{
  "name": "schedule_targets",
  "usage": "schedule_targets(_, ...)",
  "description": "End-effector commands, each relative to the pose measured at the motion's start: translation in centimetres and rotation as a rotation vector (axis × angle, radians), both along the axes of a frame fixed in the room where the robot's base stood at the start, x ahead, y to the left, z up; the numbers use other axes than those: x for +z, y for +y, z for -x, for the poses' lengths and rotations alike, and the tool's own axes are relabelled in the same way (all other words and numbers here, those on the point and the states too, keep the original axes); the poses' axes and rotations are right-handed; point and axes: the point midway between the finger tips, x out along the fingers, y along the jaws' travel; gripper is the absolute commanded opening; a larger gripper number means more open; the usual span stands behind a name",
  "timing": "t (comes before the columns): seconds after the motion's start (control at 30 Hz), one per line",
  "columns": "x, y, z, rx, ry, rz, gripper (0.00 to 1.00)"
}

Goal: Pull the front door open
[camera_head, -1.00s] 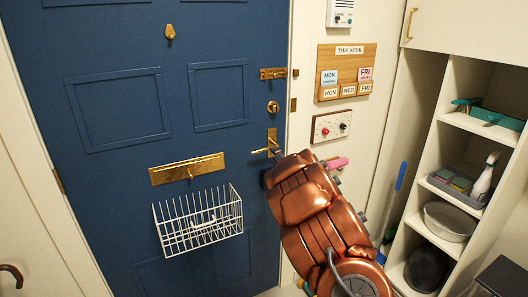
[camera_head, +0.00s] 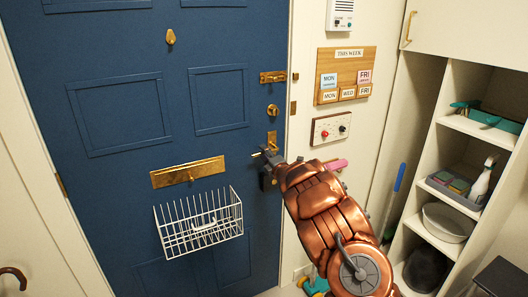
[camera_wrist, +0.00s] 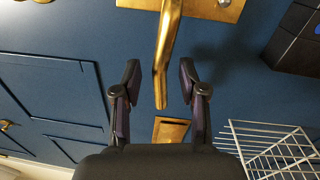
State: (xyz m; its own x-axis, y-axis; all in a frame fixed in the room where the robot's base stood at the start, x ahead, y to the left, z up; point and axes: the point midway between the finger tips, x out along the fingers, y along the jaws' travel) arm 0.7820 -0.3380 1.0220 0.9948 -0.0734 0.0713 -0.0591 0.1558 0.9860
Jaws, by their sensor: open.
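The blue front door (camera_head: 120,190) is closed in its frame. Its brass lever handle (camera_wrist: 168,45) hangs between my gripper's fingers in the wrist view; its brass plate (camera_head: 272,137) shows in the head view. My gripper (camera_wrist: 160,76) is open, one finger on each side of the lever, with gaps visible on both sides. In the head view my gripper (camera_head: 266,164) is at the handle and hides part of the lever.
A brass bolt (camera_head: 272,76) and a brass turn knob (camera_head: 273,108) sit above the handle. A brass letter plate (camera_head: 187,172) and white wire basket (camera_head: 200,224) are on the door to the left. Cubbies (camera_head: 452,150) stand at the right.

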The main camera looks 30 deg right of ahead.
Motion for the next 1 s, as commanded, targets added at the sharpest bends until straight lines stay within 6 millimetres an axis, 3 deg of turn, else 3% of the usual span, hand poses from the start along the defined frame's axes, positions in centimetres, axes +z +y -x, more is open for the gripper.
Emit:
schedule_targets(0.57,0.01,-0.11,-1.1,-0.001,0.002,0.0,0.41)
schedule_targets(0.9,0.04,-0.1,-1.11,-0.001,0.001,0.0,0.06)
schedule_targets(1.0,0.04,-0.1,-1.11,-0.001,0.001,0.0,0.0)
